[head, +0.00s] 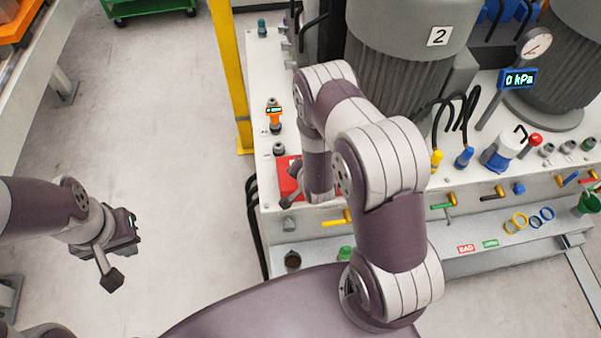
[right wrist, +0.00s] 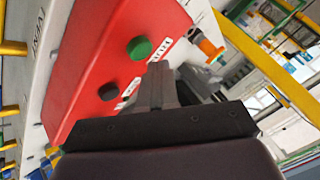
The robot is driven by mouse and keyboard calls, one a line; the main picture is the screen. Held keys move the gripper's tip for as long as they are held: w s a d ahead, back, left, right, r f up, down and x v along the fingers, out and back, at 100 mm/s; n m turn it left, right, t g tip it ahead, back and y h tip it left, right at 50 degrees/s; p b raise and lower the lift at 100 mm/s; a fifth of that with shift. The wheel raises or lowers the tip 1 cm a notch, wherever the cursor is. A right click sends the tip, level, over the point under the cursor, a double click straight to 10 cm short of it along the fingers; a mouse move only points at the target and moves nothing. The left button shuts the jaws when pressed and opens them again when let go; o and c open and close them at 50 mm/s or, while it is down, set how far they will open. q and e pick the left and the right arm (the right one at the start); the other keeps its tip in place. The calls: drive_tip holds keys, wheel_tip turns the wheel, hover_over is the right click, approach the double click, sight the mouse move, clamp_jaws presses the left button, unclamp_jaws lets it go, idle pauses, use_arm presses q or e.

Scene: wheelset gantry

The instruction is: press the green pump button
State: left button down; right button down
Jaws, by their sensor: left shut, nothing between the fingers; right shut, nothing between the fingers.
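The green pump button (right wrist: 139,47) is a round cap on the sloped face of a red control box (right wrist: 84,82), with a white label beside it. A dark round button (right wrist: 108,91) sits lower on the same face. In the right wrist view my right gripper (right wrist: 160,72) is shut and empty, its tips just below and right of the green button; I cannot tell how far off the face they are. In the head view the red box (head: 285,178) is partly covered by my right arm, and the buttons are hidden. My left gripper (head: 134,232) is shut, over open floor.
A gauge display (head: 518,79) reads 0 kPa. An orange-handled tool (head: 275,115) and a yellow post (head: 231,80) are near the box.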

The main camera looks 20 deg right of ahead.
idle(0.6)
drive_tip(key=shift+f+b, duration=0.4)
drive_tip(key=shift+f+b, duration=0.4)
drive_tip(key=shift+f, duration=0.1)
idle(0.4)
idle(0.4)
drive_tip(key=shift+r+p, duration=0.7)
drive_tip(key=shift+r, duration=0.2)
wheel_tip(320, 180, up, 5)
drive_tip(key=p, duration=0.4)
drive_tip(key=shift+r, duration=0.1)
